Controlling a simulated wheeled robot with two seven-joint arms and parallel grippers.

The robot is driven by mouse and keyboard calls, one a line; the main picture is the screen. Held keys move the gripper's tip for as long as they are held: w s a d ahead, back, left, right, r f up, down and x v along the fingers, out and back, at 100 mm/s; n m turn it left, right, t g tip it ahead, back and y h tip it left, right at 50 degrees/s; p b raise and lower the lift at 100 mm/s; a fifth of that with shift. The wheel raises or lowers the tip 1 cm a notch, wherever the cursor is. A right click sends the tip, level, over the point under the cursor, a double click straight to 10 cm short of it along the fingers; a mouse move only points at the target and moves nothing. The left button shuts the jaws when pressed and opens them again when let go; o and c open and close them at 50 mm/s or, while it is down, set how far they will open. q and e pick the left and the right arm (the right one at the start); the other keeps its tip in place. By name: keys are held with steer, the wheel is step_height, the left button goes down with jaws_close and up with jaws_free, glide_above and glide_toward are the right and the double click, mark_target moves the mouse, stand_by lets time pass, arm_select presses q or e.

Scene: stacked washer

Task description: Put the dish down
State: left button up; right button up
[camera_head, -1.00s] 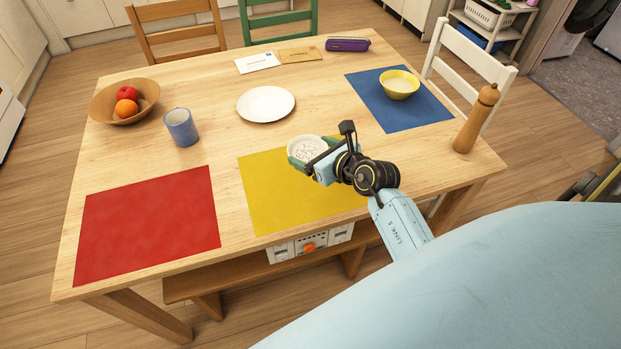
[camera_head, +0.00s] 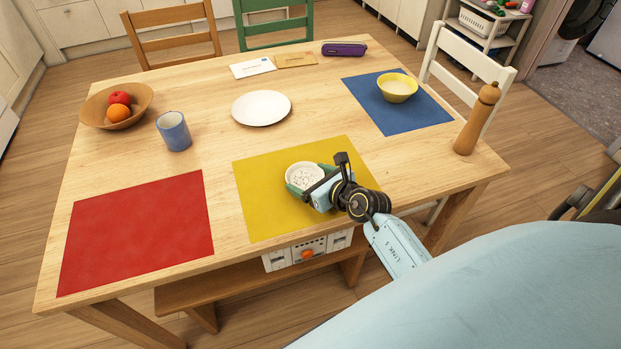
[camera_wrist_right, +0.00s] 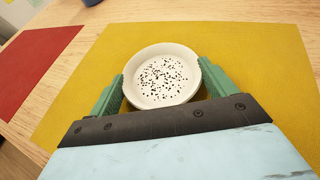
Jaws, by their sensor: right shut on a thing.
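A small white dish with dark speckles inside (camera_head: 305,176) is over the yellow placemat (camera_head: 262,212) in the head view. It also shows in the right wrist view (camera_wrist_right: 161,76), level, between two green fingertips. My right gripper (camera_head: 308,184) is shut on the dish, with a finger on each side of it. The yellow placemat (camera_wrist_right: 255,60) fills most of the area around the dish in the wrist view. Whether the dish's underside touches the mat I cannot tell. My left gripper is not in view.
A red placemat (camera_head: 138,232) lies to the left and a blue placemat (camera_head: 385,115) with a yellow bowl (camera_head: 397,88) at the back right. A white plate (camera_head: 261,108), blue mug (camera_head: 174,131), fruit bowl (camera_head: 130,112) and pepper mill (camera_head: 476,120) stand around.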

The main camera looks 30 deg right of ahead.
steer(key=o, duration=0.9)
steer(key=shift+f, duration=0.1)
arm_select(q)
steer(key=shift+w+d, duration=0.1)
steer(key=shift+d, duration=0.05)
arm_select(e)
steer(key=p+v, duration=0.1)
steer(key=v, duration=0.4)
steer(key=p+v, duration=0.1)
steer(key=v, duration=0.5)
steer(key=shift+w+r+p, duration=0.1)
steer(key=shift+r+p, duration=0.15)
steer(key=shift+p, duration=0.05)
steer(key=shift+s+r, duration=0.2)
steer(key=shift+s, duration=0.3)
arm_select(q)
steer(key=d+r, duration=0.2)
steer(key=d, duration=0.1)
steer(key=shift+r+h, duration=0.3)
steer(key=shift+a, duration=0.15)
